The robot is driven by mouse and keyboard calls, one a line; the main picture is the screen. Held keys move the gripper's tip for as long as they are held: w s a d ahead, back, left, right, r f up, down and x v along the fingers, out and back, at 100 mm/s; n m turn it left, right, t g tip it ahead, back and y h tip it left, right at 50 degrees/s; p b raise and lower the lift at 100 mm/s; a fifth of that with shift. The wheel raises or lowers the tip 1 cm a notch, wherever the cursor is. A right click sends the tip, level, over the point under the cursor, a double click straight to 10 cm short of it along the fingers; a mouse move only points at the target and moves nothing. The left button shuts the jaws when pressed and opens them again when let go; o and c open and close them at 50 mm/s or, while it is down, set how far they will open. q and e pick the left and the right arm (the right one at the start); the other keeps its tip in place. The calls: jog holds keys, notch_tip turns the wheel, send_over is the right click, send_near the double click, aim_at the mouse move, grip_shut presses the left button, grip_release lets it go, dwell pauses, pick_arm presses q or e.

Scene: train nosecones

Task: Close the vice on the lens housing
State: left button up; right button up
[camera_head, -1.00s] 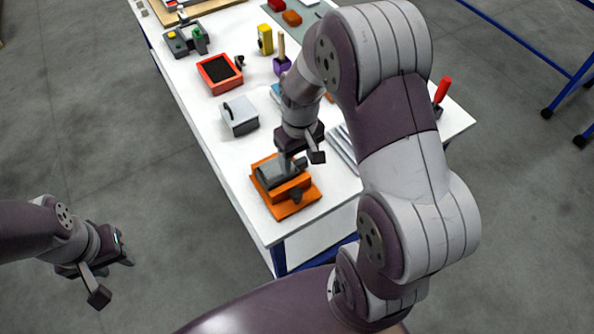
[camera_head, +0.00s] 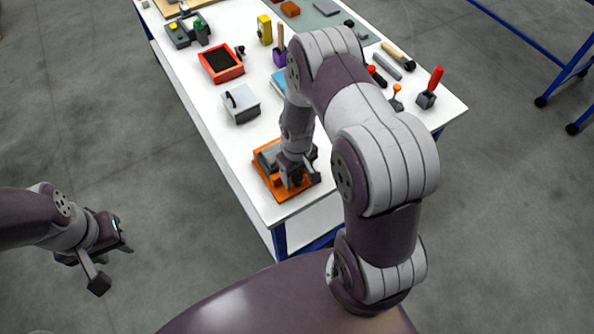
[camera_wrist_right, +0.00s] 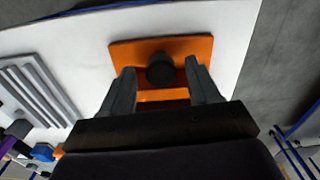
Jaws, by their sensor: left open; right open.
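The orange vice (camera_head: 276,189) with grey jaws sits at the near end of the white table. In the right wrist view its orange base (camera_wrist_right: 195,48) and dark round knob (camera_wrist_right: 160,70) show. My right gripper (camera_head: 300,184) is low over the vice's near side. In the wrist view its two open fingers stand on either side of the knob; I cannot tell whether they touch it. I cannot make out the lens housing; my right gripper and wrist cover part of the vice. My left gripper (camera_head: 112,267) is open and empty, away from the table over the floor.
A grey box with a dark handle (camera_head: 241,104) and a red tray (camera_head: 220,75) stand behind the vice. A grey ridged piece (camera_wrist_right: 38,88) lies beside it in the wrist view. Table edges (camera_head: 236,195) are close to the vice; the strip left of it is clear.

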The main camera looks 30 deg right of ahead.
jog(key=shift+w, duration=0.1)
jog(key=shift+a+r, duration=0.1)
jog(key=c, duration=1)
jog(key=m, duration=0.4)
jog(key=shift+m, duration=0.3)
jog(key=shift+c, duration=0.2)
jog(key=o, duration=1)
jog(key=shift+o, duration=0.2)
jog(key=shift+s, duration=0.2)
jog(key=shift+r, duration=0.1)
